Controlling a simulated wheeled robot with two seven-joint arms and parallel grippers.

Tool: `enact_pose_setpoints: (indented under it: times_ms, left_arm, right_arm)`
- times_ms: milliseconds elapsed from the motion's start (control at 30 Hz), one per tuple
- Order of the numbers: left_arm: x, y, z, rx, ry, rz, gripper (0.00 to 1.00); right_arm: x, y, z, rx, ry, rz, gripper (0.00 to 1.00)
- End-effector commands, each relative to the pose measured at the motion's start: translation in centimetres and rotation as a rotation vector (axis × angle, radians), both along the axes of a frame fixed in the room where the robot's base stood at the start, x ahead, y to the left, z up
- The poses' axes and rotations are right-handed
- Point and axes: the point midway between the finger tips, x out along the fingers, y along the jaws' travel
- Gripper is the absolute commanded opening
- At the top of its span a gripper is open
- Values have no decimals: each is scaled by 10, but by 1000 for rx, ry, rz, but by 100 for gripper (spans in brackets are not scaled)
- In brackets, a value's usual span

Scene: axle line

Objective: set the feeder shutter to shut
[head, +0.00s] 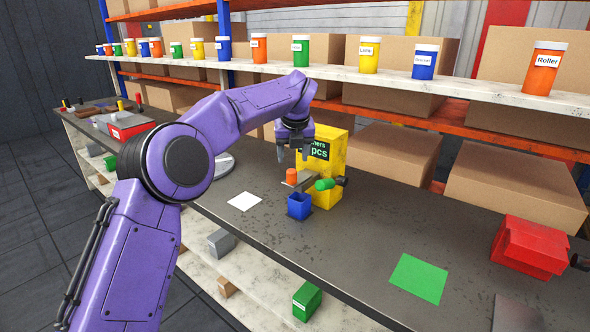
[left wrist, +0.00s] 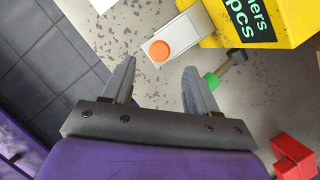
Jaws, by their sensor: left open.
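The yellow feeder (head: 334,165) stands on the bench, with a dark label reading "hers" and "pcs"; part of it shows in the left wrist view (left wrist: 285,15). A pale metal slide (head: 303,181) with an orange knob (head: 291,175) juts from its front; the knob also shows in the left wrist view (left wrist: 160,50). I cannot tell whether this shutter is open or shut. A green-handled lever (head: 325,184) is beside it. My right gripper is out of view.
A white square (head: 245,201) and a green square (head: 419,278) lie flat on the bench. A red object (head: 530,245) stands at the right. Shelves with labelled jars (head: 368,54) and cardboard boxes (head: 393,158) run behind. Bench between the feeder and red object is mostly clear.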

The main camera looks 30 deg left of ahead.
Motion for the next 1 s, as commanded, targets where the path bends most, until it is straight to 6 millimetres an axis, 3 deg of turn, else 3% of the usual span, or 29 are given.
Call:
enact_pose_setpoints:
  times_ms: [300, 467, 700, 867, 900, 1000]
  left_arm:
    - [19, 16, -60, 0, 4, 0, 58]
    - [22, 20, -73, 0, 1, 1, 58]
    - [23, 20, -75, 0, 0, 0, 58]
    - [23, 20, -74, 0, 0, 0, 6]
    - [23, 20, -74, 0, 0, 0, 0]
    - [23, 21, -74, 0, 0, 1, 0]
  right_arm:
    - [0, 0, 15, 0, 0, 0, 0]
    - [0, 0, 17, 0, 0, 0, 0]
    - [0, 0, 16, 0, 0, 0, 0]
    - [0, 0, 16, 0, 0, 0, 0]
    - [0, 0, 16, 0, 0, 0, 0]
    - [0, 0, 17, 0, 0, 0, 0]
